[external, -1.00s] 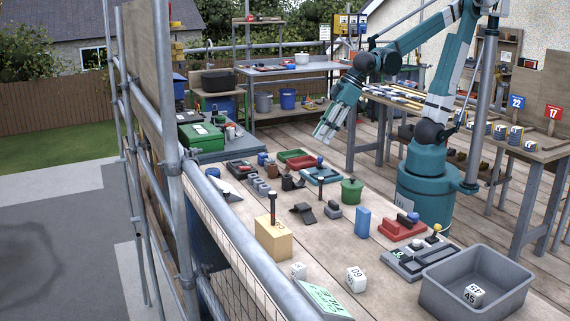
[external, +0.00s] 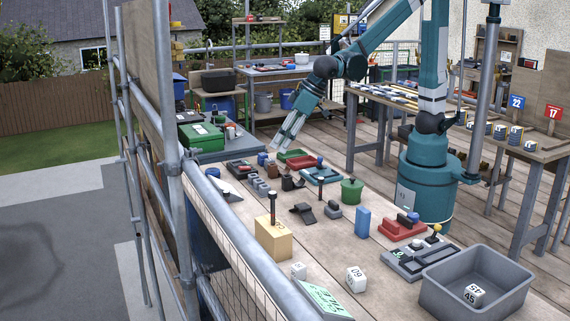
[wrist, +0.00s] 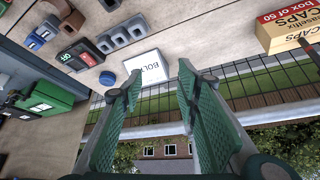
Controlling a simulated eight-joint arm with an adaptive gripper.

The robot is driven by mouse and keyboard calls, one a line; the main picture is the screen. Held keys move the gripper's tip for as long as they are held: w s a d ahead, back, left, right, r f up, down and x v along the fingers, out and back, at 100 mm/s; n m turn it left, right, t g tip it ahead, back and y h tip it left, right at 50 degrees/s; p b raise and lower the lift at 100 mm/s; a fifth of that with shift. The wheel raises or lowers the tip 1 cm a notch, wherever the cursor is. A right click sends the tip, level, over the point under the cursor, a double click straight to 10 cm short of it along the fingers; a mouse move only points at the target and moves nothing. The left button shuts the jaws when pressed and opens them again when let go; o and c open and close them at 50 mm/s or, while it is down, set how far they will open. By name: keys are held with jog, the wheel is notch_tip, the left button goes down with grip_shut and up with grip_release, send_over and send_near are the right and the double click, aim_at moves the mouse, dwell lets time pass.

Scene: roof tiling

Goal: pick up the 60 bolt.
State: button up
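My gripper (external: 280,142) hangs above the far part of the bench in the external view. In the wrist view my gripper (wrist: 160,78) is open, with two green fingers apart and nothing between them. A white label reading BOLT (wrist: 147,66) lies just past the fingertips, beside a round blue piece (wrist: 107,78). A white cube (external: 356,280) near the bench front appears to read 60 upside down. I cannot tell which piece is the 60 bolt.
A tan box of caps (external: 273,238) stands near the scaffold rail (external: 235,247). A grey bin (external: 445,297) at the front right holds a white cube marked 45 (external: 474,294).

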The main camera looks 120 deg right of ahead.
jog(key=w+f+m+p, duration=0.2)
jog(key=w+f+p, duration=0.15)
jog(key=w, duration=0.65)
jog(key=m+h+p, duration=0.1)
jog(key=h+p, duration=0.1)
send_near(228, 192)
jog(key=d+f, duration=0.1)
jog(key=d, duration=0.1)
jog(key=shift+w+a+f+m+g, duration=0.2)
jog(key=shift+w+f+m+g, duration=0.15)
jog(key=shift+w+f, duration=0.45)
jog(key=shift+x, duration=1.25)
jog(key=shift+b+x, duration=0.55)
jog(key=shift+x, duration=2.05)
jog(key=shift+w, duration=0.1)
